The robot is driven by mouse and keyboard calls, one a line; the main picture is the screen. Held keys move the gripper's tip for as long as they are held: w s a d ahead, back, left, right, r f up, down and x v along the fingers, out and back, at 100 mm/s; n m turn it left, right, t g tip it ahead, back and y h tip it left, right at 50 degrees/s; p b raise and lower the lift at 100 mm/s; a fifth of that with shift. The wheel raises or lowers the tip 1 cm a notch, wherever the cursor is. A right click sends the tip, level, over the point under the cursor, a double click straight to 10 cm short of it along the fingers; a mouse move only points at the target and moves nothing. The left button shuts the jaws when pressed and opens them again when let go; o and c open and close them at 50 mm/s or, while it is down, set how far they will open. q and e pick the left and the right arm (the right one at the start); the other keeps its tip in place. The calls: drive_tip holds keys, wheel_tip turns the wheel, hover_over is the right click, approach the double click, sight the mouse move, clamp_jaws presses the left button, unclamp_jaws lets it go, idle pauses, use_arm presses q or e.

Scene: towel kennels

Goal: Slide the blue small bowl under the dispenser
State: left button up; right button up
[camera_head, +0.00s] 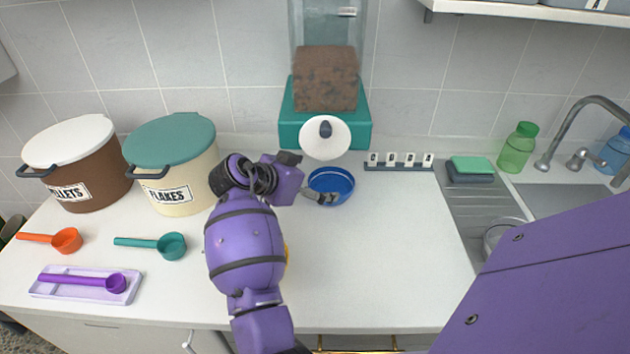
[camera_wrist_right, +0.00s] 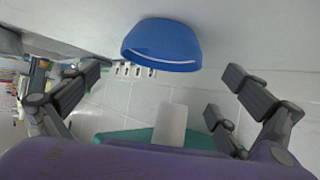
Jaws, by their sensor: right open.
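The blue small bowl (camera_head: 333,186) stands upright on the white counter, just in front of the dispenser (camera_head: 290,128). The dispenser has a teal base, a clear hopper with brown contents and a round white front part with a dark knob (camera_head: 326,129). The bowl's far rim is close below this white part; I cannot tell how far under it the bowl is. My right gripper (camera_head: 307,178) is open at the bowl's left side. In the right wrist view the bowl (camera_wrist_right: 160,45) shows between the spread fingers (camera_wrist_right: 163,76). My left gripper is not in view.
Tubs of pellets (camera_head: 95,160) and flakes (camera_head: 190,180) stand at left, with orange (camera_head: 67,240), teal (camera_head: 172,246) and purple (camera_head: 115,284) scoops in front. A numbered strip (camera_head: 400,166) lies right of the bowl. A sink (camera_head: 565,200) is at right. The counter's front middle is clear.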

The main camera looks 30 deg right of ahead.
approach(343, 183)
drive_tip(key=shift+p+x, duration=0.35)
drive_tip(key=shift+x, duration=1.85)
drive_tip(key=c, duration=0.9)
